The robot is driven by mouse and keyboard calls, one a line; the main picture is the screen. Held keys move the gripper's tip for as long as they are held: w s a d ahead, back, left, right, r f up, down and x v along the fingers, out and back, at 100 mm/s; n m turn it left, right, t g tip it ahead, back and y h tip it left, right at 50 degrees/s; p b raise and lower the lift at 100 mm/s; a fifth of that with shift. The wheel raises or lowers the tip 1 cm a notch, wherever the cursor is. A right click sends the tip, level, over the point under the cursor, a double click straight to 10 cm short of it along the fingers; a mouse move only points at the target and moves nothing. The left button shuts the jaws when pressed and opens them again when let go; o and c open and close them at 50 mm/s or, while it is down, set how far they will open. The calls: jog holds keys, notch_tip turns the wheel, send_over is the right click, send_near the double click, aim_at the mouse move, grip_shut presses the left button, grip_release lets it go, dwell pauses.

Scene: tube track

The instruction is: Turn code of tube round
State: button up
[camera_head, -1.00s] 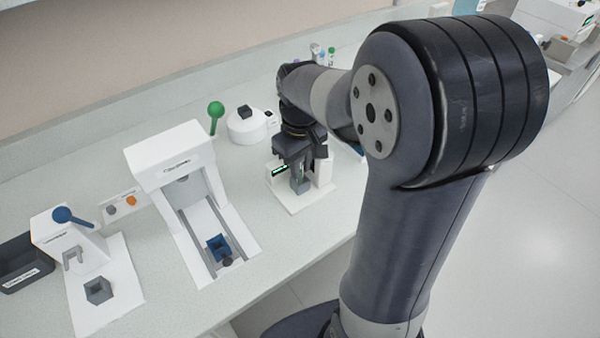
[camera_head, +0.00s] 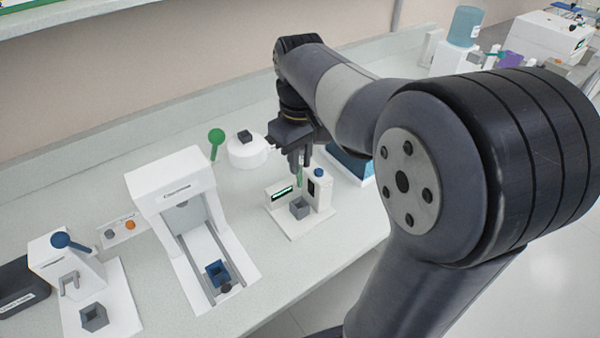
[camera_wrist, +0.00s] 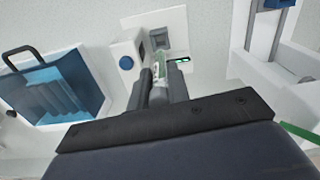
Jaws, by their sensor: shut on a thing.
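My gripper (camera_head: 298,166) points down and is shut on a small clear-and-green tube (camera_head: 301,178). The tube also shows between the fingers in the wrist view (camera_wrist: 160,70). It is held above the small white station, a little above its grey square holder (camera_head: 299,208). That holder shows in the wrist view (camera_wrist: 160,40) beyond the tube. The station has a dark display with green text (camera_head: 282,193) and a white post with a blue knob (camera_head: 319,172). I cannot make out the tube's code.
A white gantry device (camera_head: 168,180) with a blue square holder stands left of the station. A white press with a blue lever (camera_head: 62,240) is farther left. A round white device (camera_head: 248,152) stands behind. A blue rack box (camera_wrist: 55,85) is near the station. Bare counter lies in front.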

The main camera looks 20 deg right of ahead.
aim_at(300, 186)
jog(key=shift+r, duration=0.35)
jog(key=shift+f+b, duration=2.85)
jog(key=shift+f, duration=1.9)
jog(key=n+p, duration=0.2)
jog(key=n, duration=0.3)
jog(key=shift+r, duration=0.1)
jog(key=n, duration=0.2)
jog(key=shift+n, duration=0.3)
jog(key=shift+f+p, duration=0.2)
jog(key=shift+p, duration=0.1)
